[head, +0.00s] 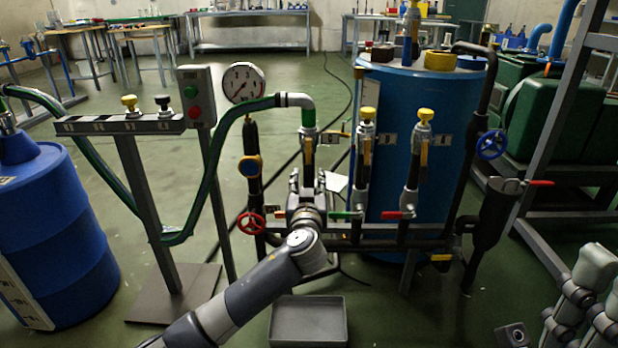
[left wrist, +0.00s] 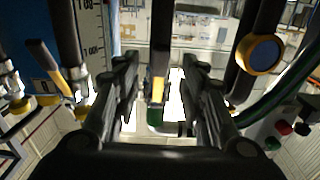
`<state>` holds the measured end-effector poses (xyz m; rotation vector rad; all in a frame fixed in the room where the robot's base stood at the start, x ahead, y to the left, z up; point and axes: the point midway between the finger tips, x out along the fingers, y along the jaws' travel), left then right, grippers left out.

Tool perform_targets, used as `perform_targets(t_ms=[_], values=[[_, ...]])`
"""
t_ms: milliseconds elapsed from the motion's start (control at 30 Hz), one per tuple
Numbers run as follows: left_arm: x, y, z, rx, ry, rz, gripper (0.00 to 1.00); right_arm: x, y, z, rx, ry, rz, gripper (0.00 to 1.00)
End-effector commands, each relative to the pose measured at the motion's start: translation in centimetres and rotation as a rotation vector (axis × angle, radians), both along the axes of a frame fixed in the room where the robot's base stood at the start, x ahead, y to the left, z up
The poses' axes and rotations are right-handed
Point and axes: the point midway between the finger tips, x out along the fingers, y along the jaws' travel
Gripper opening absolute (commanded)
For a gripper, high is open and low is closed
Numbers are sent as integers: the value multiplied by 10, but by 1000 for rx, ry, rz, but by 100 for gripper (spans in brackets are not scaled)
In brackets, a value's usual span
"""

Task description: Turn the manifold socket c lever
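The pipe manifold (head: 345,243) stands in front of the blue tank, with several upright valve branches. Its left branch carries a green coupling (head: 308,117) with the green hose on it and a yellow-marked part below, also between my fingers in the left wrist view (left wrist: 158,88). A green lever (head: 345,215) and a red lever (head: 397,215) sit lower on the branches to the right. I cannot tell which lever belongs to socket c. My left gripper (head: 308,178) is open around the left branch, its fingers apart on both sides (left wrist: 158,95); contact is unclear. My right gripper (head: 580,300) is partly visible at lower right.
A blue drum (head: 55,235) stands at left. A pressure gauge (head: 243,82) and a button box (head: 196,97) stand left of the manifold. A red handwheel (head: 250,223) is close to my left arm. A grey tray (head: 308,322) lies on the floor below.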

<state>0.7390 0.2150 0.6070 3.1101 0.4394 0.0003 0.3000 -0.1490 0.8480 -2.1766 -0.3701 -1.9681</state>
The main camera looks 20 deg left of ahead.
Motion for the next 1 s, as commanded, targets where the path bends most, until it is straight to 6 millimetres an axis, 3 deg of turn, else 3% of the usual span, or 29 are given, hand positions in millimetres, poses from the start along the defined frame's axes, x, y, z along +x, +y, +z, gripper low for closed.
perform_targets(t_ms=[100,300,733,900,1000], values=[[21,7,-2,3,-1,2,38,0,1,1,-2,-25,-1,40],[42,12,-1,2,0,0,38,0,2,5,-4,-48,-3,40],[50,14,0,1,0,-1,38,0,2,8,-6,-57,-3,40],[50,14,0,1,1,-1,2,0,2,8,-6,-57,-3,40],[50,14,0,1,1,-1,0,0,2,8,-6,-57,-3,40]])
